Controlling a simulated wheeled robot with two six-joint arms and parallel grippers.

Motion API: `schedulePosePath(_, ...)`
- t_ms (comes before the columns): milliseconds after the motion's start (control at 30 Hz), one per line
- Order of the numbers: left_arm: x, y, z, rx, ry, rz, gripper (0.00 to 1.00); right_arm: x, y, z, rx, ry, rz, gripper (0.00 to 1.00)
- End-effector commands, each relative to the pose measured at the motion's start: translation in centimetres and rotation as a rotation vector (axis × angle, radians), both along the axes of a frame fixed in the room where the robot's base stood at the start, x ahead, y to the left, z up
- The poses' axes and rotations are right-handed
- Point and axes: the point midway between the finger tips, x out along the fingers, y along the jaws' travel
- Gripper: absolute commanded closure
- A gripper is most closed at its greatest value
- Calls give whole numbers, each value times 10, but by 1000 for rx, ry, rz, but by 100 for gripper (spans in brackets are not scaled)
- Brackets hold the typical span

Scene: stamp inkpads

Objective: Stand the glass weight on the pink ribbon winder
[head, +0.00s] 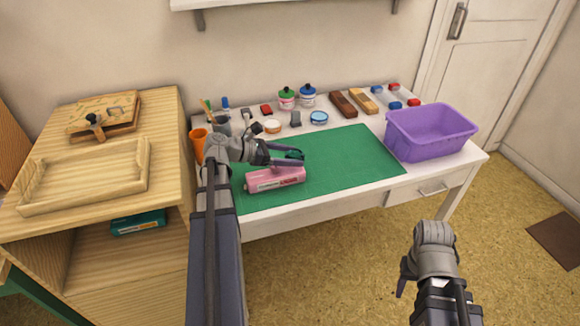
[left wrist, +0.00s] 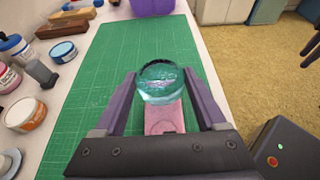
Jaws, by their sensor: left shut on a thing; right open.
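The pink ribbon winder (head: 275,179) is a pink box lying near the front left of the green mat; it also shows in the left wrist view (left wrist: 164,119). The glass weight (left wrist: 160,82) is a round, clear teal piece between the fingers of my left gripper (left wrist: 161,87). In the head view my left gripper (head: 300,159) is over the winder, and the glass (head: 294,154) shows as a small dark teal patch at its fingertips. I cannot tell whether the glass touches the winder. My right gripper (head: 402,277) is open and empty, in front of the table.
The green cutting mat (head: 350,160) is otherwise clear. A purple bin (head: 430,132) stands on the right end of the table. Ink bottles, round pads and wooden blocks (head: 343,104) line the back. An orange cup (head: 197,145) stands at the left edge.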

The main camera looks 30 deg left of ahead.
Motion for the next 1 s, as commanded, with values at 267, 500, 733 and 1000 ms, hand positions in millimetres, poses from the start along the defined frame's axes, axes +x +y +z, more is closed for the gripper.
schedulePosePath(267,0,0,-31,-1,-1,0,94,0,0,-31,0,0,0,50)
schedulePosePath(500,0,0,-29,-1,-1,0,94,0,0,-29,0,0,0,50)
schedulePosePath(733,0,0,-31,0,0,0,15,0,0,-31,0,0,0,50)
schedulePosePath(1000,0,0,-31,0,0,0,0,0,0,-31,0,0,0,50)
